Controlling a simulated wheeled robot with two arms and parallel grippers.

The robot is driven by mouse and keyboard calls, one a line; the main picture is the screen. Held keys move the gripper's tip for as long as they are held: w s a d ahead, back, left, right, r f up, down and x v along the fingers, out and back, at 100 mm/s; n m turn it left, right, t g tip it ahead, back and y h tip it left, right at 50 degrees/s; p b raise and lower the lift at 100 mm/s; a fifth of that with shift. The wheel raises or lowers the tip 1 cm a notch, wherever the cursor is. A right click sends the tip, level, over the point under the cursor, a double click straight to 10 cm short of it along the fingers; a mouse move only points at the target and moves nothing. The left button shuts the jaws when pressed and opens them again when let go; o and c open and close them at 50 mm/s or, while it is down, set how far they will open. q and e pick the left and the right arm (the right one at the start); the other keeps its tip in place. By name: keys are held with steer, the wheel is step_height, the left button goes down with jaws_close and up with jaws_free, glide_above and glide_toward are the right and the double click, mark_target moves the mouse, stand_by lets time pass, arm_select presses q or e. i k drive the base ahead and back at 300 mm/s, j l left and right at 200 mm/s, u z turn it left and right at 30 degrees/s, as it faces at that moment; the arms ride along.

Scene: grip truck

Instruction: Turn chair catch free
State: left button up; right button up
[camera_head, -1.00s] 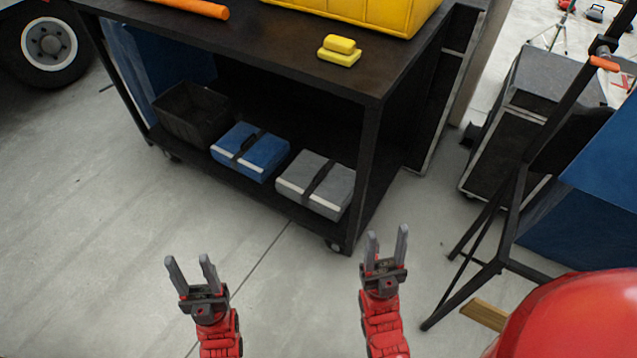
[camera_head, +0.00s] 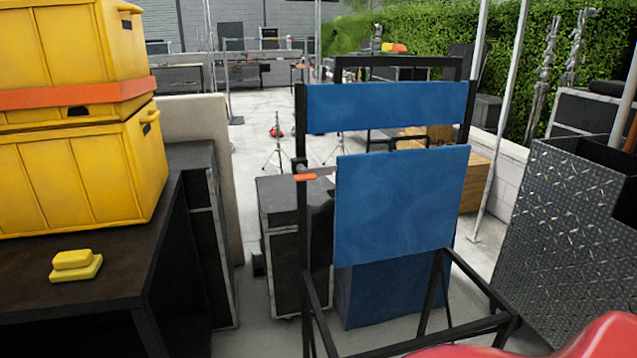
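A folding chair with a black frame (camera_head: 303,235) and blue fabric panels stands upright in the middle of the view. Its upper blue panel (camera_head: 386,106) spans the two posts, and a larger blue panel (camera_head: 400,205) stands below it. A small orange-handled catch (camera_head: 305,177) sits on the left post, with a short grey and pinkish part beside it. I cannot tell its exact setting. Neither of my grippers is in view.
A dark cart (camera_head: 105,240) at left carries yellow crates (camera_head: 85,175) and a yellow block (camera_head: 75,266). A black case (camera_head: 285,255) stands behind the chair's left post. A diamond-plate metal box (camera_head: 570,230) is at right. Pale floor shows between the cart and chair.

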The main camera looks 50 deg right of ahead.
mark_target(309, 173)
steer(key=z, duration=1.55)
